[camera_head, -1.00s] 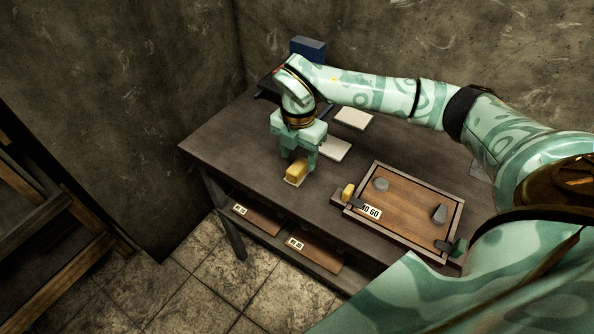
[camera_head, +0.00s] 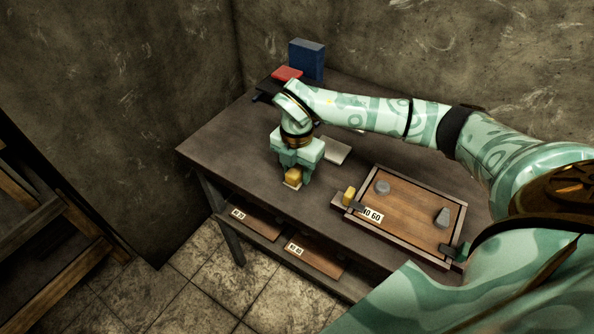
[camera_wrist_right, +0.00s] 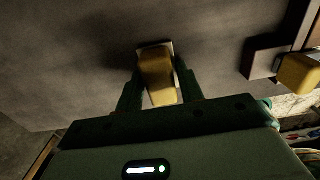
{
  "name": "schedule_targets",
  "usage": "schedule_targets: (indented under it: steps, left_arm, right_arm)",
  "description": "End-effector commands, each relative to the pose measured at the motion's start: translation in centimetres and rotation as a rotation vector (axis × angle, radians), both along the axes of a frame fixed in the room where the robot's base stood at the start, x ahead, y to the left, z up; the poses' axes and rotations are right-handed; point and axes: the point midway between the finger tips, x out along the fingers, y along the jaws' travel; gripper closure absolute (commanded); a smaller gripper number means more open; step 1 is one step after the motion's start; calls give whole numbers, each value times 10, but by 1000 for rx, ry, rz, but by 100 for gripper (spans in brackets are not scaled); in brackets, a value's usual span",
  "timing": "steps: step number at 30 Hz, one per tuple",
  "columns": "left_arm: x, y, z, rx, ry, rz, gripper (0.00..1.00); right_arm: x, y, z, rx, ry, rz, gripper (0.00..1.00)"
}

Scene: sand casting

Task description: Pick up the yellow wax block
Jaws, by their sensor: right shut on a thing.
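A yellow wax block (camera_head: 293,176) sits on a small pale pad (camera_head: 291,186) near the front edge of the table. My right gripper (camera_head: 294,178) points down over it, with its two fingers at the block's sides, shut on it. In the right wrist view the block (camera_wrist_right: 157,76) lies between the fingers (camera_wrist_right: 158,88), with the pale pad (camera_wrist_right: 168,46) showing around its edge. I cannot tell whether the block touches the pad. My left gripper is not in view.
A white plate (camera_head: 338,152) lies behind the gripper. Two labelled boards are on the shelf below.

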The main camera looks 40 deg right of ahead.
Motion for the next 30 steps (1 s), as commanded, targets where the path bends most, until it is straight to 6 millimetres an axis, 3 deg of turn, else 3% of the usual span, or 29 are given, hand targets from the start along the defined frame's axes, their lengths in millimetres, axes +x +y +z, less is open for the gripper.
schedule_targets:
  steps: [5,9,16,24,30]
  left_arm:
    - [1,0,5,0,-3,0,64]
    - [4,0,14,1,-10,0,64]
    - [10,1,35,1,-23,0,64]
    - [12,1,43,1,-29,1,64]
    - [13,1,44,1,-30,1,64]
  right_arm:
    - [1,0,14,-1,-4,0,85]
    - [-2,0,40,-1,-5,1,85]
    - [-48,20,99,-1,-6,4,85]
    - [-109,45,122,0,-1,4,85]
    - [-127,53,129,0,-1,1,85]
